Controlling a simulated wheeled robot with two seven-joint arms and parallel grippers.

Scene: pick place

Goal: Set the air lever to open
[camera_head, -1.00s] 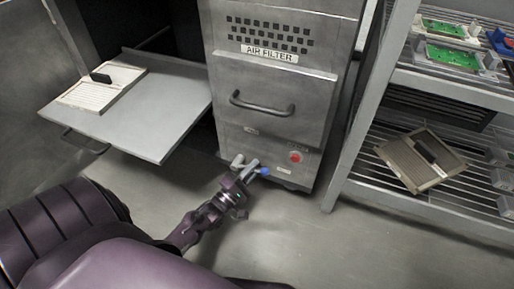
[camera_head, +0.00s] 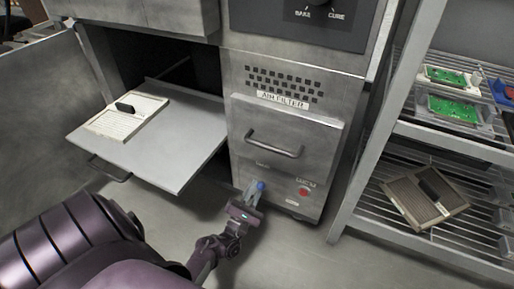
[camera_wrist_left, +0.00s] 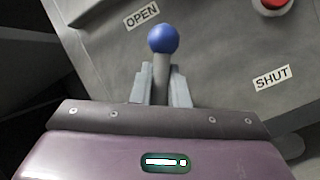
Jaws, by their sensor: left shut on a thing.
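The air lever is a short grey stem with a blue ball knob (camera_head: 260,186), low on the front of the grey cabinet. In the left wrist view the blue knob (camera_wrist_left: 163,39) stands just beyond the fingertips, near the OPEN label (camera_wrist_left: 142,15) and well away from the SHUT label (camera_wrist_left: 272,78). My left gripper (camera_head: 251,195) is shut on the lever's stem, with one finger on each side in the wrist view (camera_wrist_left: 163,82). The lever's pivot is hidden behind the gripper. My right gripper is in neither view.
A red button (camera_head: 303,191) sits right of the lever. The air filter drawer (camera_head: 285,125) with its bar handle is above. A lowered shelf door (camera_head: 185,140) holding a pale panel (camera_head: 125,118) juts out at left. A wire rack (camera_head: 345,215) stands at right.

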